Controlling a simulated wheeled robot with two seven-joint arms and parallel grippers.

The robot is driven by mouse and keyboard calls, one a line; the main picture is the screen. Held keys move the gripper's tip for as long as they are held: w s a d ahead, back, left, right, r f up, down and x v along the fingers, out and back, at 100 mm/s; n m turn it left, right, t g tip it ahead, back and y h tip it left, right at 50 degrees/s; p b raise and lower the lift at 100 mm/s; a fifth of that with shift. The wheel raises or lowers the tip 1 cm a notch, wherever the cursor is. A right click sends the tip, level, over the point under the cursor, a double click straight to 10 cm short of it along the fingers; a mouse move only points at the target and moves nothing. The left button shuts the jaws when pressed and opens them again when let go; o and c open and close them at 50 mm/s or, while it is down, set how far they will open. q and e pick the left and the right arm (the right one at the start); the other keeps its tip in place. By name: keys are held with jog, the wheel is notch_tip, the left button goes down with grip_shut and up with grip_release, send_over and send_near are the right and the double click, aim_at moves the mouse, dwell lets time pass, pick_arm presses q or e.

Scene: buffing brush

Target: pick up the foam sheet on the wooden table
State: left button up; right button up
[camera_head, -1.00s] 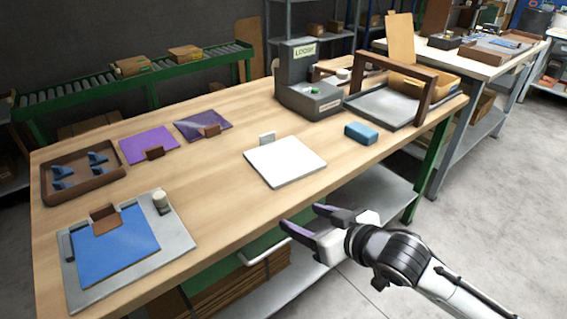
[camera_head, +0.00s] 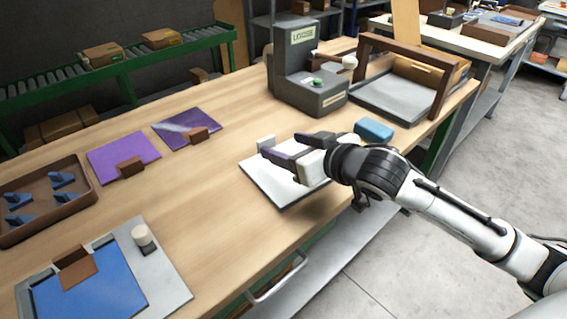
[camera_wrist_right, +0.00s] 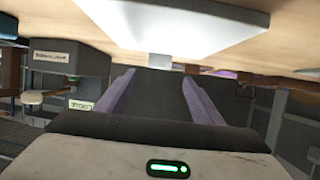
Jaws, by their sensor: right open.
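A white square sheet (camera_head: 277,186) lies flat on the wooden table (camera_head: 203,215) near its front edge. It is the sheet nearest my right gripper; I cannot tell its material. A small pale tab (camera_head: 266,143) stands at its far edge. My right gripper (camera_head: 283,144) is open and empty, with its purple-lined fingers over the white sheet, pointing left, and hides part of it. In the right wrist view the sheet (camera_wrist_right: 175,22) fills the top, and the open fingers (camera_wrist_right: 158,78) show apart with nothing between them. My left gripper is not in view.
A grey machine (camera_head: 307,85) and a framed tray (camera_head: 395,95) stand at the back right, with a blue block (camera_head: 374,130) nearby. Purple sheets (camera_head: 122,153), a brown tray (camera_head: 78,190) and a blue sheet (camera_head: 90,292) on a grey plate lie left. The middle-left table is clear.

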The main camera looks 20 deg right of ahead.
aim_at(265, 138)
jog(key=shift+b+x, duration=0.3)
jog(key=shift+x, duration=3.25)
jog(key=shift+w+r, duration=0.1)
jog(key=shift+r, duration=0.15)
jog(key=c, duration=1.1)
